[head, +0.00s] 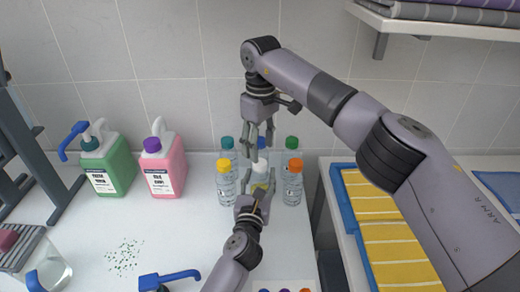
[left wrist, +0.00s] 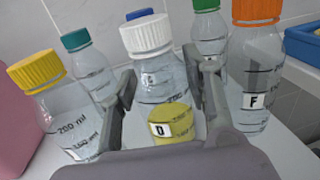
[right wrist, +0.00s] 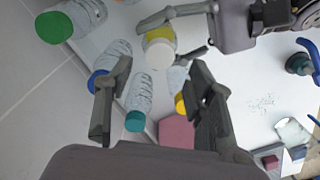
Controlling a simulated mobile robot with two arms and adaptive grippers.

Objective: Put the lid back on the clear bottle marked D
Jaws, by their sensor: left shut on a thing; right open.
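The clear bottle marked D (head: 262,178) stands among the other bottles, with yellow liquid low inside. In the left wrist view its D label (left wrist: 161,130) faces me. A white lid (left wrist: 146,33) sits on its top; I cannot tell how tightly. The lid also shows from above in the right wrist view (right wrist: 160,54). My left gripper (head: 257,190) is shut on this bottle, a finger on either side of its body. My right gripper (head: 261,143) is open and points down above the lid, apart from it; its fingers show in the right wrist view (right wrist: 155,105).
Bottles with teal (head: 227,142), yellow (head: 223,165), blue (head: 260,141), green (head: 291,142) and orange (head: 295,165) lids stand close around bottle D. Green (head: 108,165) and pink (head: 162,168) jugs stand to the left. The tiled wall is close behind. A blue tray (head: 343,205) lies at right.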

